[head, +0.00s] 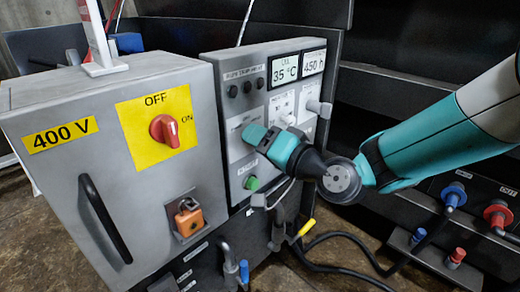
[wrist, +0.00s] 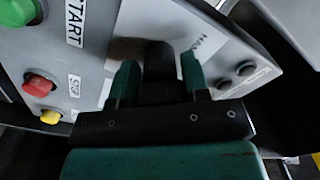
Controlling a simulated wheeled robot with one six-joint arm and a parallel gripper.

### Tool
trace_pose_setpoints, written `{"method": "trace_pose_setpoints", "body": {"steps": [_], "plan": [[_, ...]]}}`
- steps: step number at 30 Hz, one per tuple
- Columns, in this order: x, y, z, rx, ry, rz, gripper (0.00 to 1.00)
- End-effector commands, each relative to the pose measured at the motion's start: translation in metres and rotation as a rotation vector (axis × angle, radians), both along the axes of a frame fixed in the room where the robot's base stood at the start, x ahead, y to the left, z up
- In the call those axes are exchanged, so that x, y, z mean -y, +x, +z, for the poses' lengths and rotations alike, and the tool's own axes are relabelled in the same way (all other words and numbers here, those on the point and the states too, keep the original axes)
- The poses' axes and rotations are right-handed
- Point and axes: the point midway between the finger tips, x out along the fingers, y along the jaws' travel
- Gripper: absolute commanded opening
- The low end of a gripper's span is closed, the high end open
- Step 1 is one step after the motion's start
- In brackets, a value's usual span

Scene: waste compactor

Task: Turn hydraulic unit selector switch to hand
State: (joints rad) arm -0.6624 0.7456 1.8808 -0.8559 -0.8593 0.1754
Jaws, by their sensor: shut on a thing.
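The hydraulic unit's grey control panel (head: 232,150) faces me in the head view. My teal and black gripper (head: 256,134) is up against its front, below the row of black buttons. In the wrist view my gripper (wrist: 160,78) has its two green fingers on either side of a dark selector knob (wrist: 155,50), shut on it.
A grey 400 V cabinet (head: 70,105) with a red rotary switch (head: 164,130) on yellow stands to the left. A green button (head: 252,183) sits below my gripper. The wrist view shows a red button (wrist: 38,86) and yellow button (wrist: 50,117). Cables hang below the panel.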

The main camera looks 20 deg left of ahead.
Motion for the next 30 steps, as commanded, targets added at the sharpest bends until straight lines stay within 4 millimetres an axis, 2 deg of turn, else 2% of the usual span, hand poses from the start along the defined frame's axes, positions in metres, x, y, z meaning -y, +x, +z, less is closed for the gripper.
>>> {"method": "trace_pose_setpoints", "body": {"steps": [9,24,25,28,30], "plan": [[-0.0002,-0.0007,-0.0022,0.096,-0.043,0.002,0.19],[-0.0002,-0.0006,-0.0013,0.113,-0.051,0.002,0.19],[-0.0001,-0.0007,-0.0013,0.113,-0.051,0.002,0.45],[-0.0001,-0.0006,-0.0011,0.113,-0.050,0.002,0.68],[-0.0001,-0.0005,-0.0009,0.113,-0.050,0.002,0.68]]}}
